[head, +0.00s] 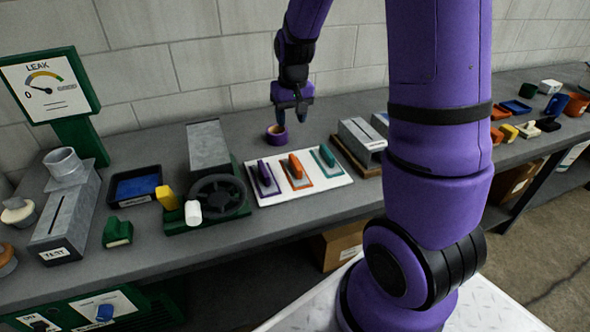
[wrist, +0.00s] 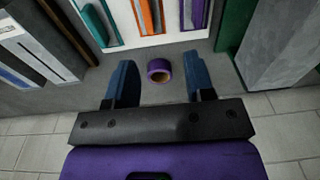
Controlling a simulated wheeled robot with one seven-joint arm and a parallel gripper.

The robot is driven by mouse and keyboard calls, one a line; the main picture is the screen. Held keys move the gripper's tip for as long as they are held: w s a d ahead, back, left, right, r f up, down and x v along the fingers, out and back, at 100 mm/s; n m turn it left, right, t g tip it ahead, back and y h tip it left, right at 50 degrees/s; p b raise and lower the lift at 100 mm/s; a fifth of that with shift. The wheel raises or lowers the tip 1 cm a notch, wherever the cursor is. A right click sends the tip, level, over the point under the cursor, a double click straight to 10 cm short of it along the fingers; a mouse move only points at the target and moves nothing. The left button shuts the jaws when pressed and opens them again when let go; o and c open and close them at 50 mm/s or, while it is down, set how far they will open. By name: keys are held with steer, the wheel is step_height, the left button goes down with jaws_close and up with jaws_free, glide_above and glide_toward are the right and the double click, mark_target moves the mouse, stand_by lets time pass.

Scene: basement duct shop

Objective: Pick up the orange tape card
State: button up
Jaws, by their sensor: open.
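The orange tape card (head: 297,171) lies between a purple card (head: 264,177) and a teal card (head: 327,161) on a white board (head: 341,182). In the wrist view, the orange card (wrist: 150,14) shows at the top, partly cut off by the frame. My gripper (head: 289,116) is behind the board, above a purple tape roll (head: 276,136). In the wrist view, my gripper (wrist: 160,78) is open and empty, with the purple roll (wrist: 159,70) showing between its fingers. The orange card is apart from the fingers.
A grey duct piece (head: 360,139) stands right of the board. A green machine with a dark handwheel (head: 217,196) stands left of it. A blue tray (head: 135,187) and a gauge stand (head: 45,85) are farther left. Bare bench shows in front of the board.

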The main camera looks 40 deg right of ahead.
steer(key=g, duration=0.1)
glide_above(295, 161)
steer(key=shift+m, duration=0.3)
step_height(295, 161, down, 8)
steer(key=shift+s+d+f, duration=0.1)
steer(key=shift+s+f, duration=0.05)
steer(key=shift+f, duration=0.05)
step_height(295, 161, down, 11)
steer(key=shift+r, duration=0.15)
jaws_close()
